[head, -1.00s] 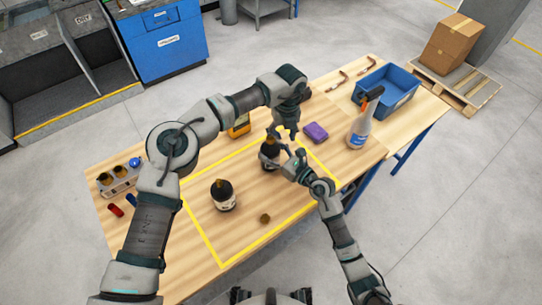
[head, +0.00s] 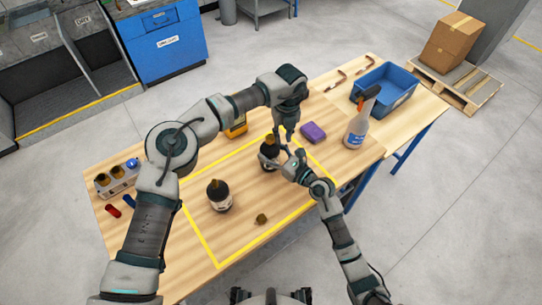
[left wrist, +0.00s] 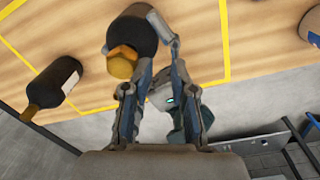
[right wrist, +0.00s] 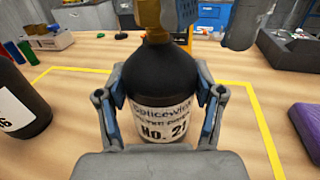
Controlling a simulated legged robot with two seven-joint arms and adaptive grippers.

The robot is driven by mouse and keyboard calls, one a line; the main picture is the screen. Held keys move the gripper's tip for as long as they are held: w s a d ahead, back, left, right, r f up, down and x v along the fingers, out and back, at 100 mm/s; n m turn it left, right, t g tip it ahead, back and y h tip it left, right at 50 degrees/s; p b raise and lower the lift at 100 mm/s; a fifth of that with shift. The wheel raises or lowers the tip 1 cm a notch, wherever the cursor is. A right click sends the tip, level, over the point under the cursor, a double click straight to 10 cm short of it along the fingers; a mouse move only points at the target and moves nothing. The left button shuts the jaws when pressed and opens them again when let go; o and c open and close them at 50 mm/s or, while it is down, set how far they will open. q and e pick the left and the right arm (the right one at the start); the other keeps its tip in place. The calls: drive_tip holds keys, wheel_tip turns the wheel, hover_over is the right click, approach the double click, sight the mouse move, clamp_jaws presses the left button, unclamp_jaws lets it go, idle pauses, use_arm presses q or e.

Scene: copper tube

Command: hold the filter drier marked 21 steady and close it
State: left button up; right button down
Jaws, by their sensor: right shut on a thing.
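The filter drier marked 21 (right wrist: 158,85), a black bottle with a white label reading "No. 21", stands upright on the table. A brass-coloured piece (right wrist: 150,14) sits on its top and also shows in the left wrist view (left wrist: 122,62). My right gripper (right wrist: 158,105) is shut on the bottle's body from both sides. My left gripper (head: 285,136) points down, just beside the bottle's top. Its fingers show apart in the left wrist view (left wrist: 156,75), with nothing clearly between them. The drier also shows in the head view (head: 268,158), partly hidden by the grippers.
A second black bottle (head: 219,195) and a small brass cap (head: 262,218) are inside the yellow outline. A purple block (head: 313,132), spray bottle (head: 358,128) and blue bin (head: 397,88) are at right. A holder (head: 117,179) stands left. The outline's front is mostly clear.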

drive_tip(key=shift+d+f, duration=0.25)
drive_tip(key=shift+d, duration=0.1)
use_arm(q)
wheel_tip(320, 180, up, 12)
drive_tip(key=d, duration=0.1)
use_arm(e)
drive_tip(key=shift+c, duration=1.9)
unclamp_jaws()
drive_tip(key=shift+a, duration=0.1)
drive_tip(key=o, duration=0.3)
use_arm(q)
drive_tip(key=shift+w+f, duration=0.1)
drive_tip(key=shift+w, duration=0.1)
use_arm(e)
drive_tip(key=shift+w, duration=0.15)
drive_tip(key=shift+r, duration=0.1)
use_arm(q)
drive_tip(key=shift+s, duration=0.1)
